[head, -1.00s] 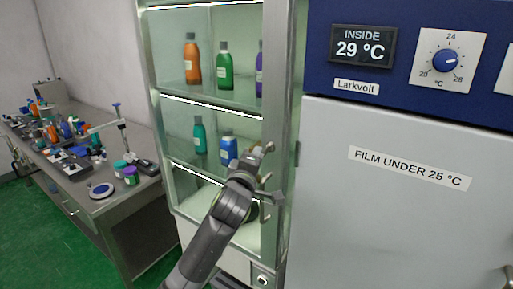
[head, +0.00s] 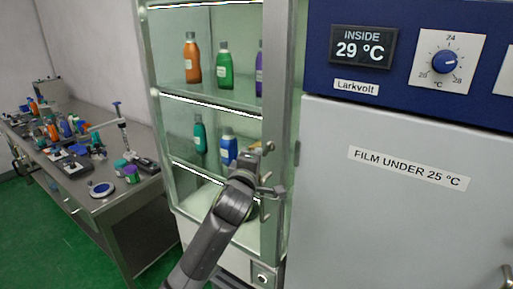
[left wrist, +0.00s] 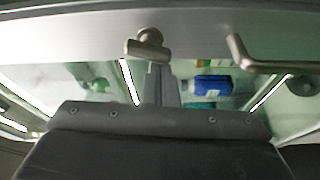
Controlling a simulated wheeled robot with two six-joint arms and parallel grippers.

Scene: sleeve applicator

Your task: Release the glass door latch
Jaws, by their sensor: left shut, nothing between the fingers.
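The glass door (head: 220,115) of the tall cabinet is closed. Its metal latch (head: 268,147) sits on the door's right upright; in the left wrist view the latch (left wrist: 147,45) is a round knob with a short lever. My left gripper (head: 256,157) is at the latch, shut and empty. In the left wrist view its fingers (left wrist: 160,83) point at the latch, their tips just below the lever; I cannot tell whether they touch. A bent metal handle (left wrist: 262,62) lies beside the latch in that view, and below it in the head view. My right gripper is not in view.
Several bottles stand on shelves behind the glass, among them an orange one (head: 193,60) and a blue one (head: 228,147). A large grey and blue unit (head: 400,220) stands close on the right. A cluttered bench (head: 100,205) is at the left.

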